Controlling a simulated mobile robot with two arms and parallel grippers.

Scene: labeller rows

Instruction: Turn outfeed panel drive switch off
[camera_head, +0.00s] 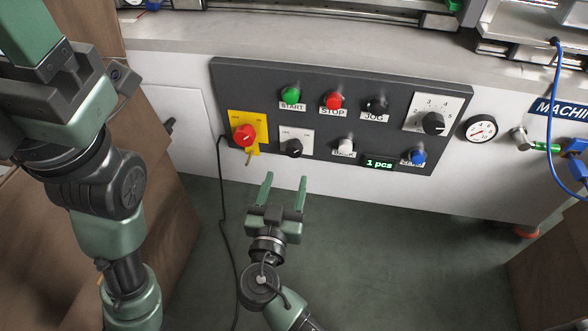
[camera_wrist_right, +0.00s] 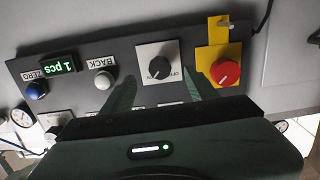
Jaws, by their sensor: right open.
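The outfeed panel (camera_head: 390,95) is a dark grey plate on the front of the white machine. A black rotary knob on a white plate marked OFF and ON, the likely drive switch (camera_head: 294,148), is in its lower row. This knob also shows in the right wrist view (camera_wrist_right: 159,68), upside down, ahead of the fingers. I cannot surely tell which way its pointer is set. My right gripper (camera_head: 284,181) is open and empty, just below and in front of this knob, apart from it.
Left of the knob is a red rotary switch (camera_head: 243,135) on a yellow plate with a hanging tag. Green START (camera_head: 290,94), red STOP (camera_head: 333,101) and black JOG (camera_head: 376,104) buttons sit above. A white button (camera_head: 346,146) is to the right. A black cable (camera_head: 221,190) hangs at the left.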

